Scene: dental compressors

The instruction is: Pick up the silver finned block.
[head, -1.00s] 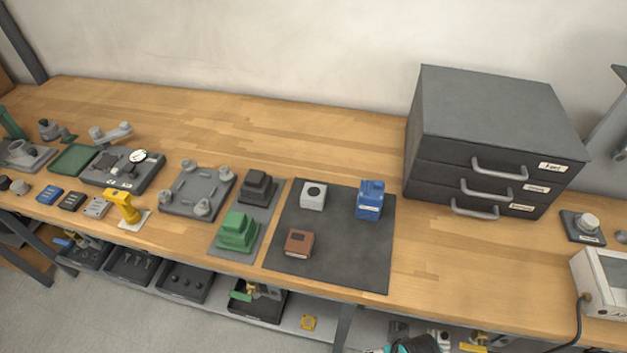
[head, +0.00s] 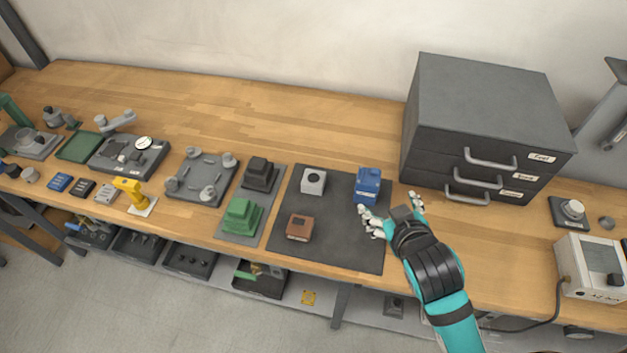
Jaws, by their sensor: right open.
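A silver-grey block (head: 313,180) with a dark round spot on top sits at the back left of the dark mat (head: 343,244). It stands upright and nothing touches it. Its fins are too small to make out. My right gripper (head: 393,209) is open and empty over the right edge of the mat, to the right of the silver block and apart from it. It is close to the blue block (head: 367,184); I cannot tell whether they touch. My left gripper is out of view.
A brown block (head: 299,228) sits at the mat's front left. Green (head: 241,216) and black (head: 260,174) stepped blocks stand left of the mat. A dark drawer cabinet (head: 484,130) stands behind right. A small silver ridged piece (head: 105,193) lies far left. Bench behind the mat is clear.

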